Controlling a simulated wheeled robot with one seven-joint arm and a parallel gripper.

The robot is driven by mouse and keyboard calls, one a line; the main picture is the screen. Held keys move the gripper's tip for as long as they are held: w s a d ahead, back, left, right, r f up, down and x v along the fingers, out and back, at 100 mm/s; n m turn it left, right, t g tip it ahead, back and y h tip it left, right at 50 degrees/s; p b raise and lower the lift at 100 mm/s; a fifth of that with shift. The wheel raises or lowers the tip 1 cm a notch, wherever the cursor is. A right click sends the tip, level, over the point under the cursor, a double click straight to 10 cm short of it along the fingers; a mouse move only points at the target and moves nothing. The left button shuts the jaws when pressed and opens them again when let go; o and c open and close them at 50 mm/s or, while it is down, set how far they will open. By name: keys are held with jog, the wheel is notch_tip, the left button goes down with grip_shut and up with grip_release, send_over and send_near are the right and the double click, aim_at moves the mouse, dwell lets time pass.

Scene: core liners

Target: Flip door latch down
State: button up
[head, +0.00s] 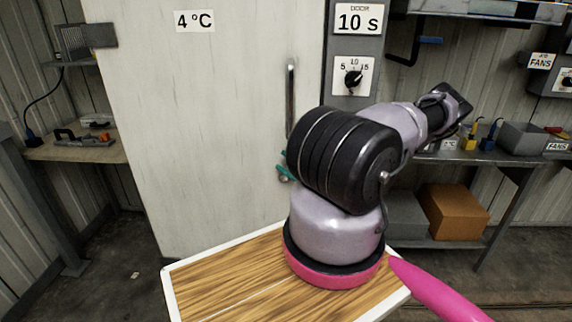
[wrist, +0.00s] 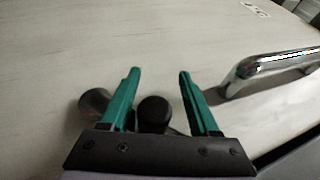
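The white door (head: 215,120) fills the left middle of the head view, behind my arm. My gripper shows there only as a bit of teal finger (head: 285,172) below the door handle; the arm hides the rest. In the wrist view my gripper (wrist: 157,76) is open, its two teal fingers facing the door. A dark round-ended knob (wrist: 153,111), seemingly part of the latch, lies between the fingers, closer to the left one. A greyer rounded piece (wrist: 94,102) lies just outside the left finger. Whether either touches a finger, and the latch's full shape, I cannot tell.
A metal door handle (head: 291,95) stands upright on the door; it also shows right of my fingers in the wrist view (wrist: 270,67). A panel with a timer dial (head: 353,79) is right of the door. A wooden-topped surface (head: 215,275) lies below my arm.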

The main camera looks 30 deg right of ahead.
jog(key=shift+s, duration=0.1)
jog(key=v, duration=1)
jog(key=shift+s+d, duration=0.25)
jog(key=shift+f, duration=0.15)
jog(key=s+d+f, duration=0.3)
jog(key=s+f, duration=0.5)
jog(key=f, duration=0.1)
dwell(0.9)
jog(key=shift+d, duration=0.15)
dwell(0.6)
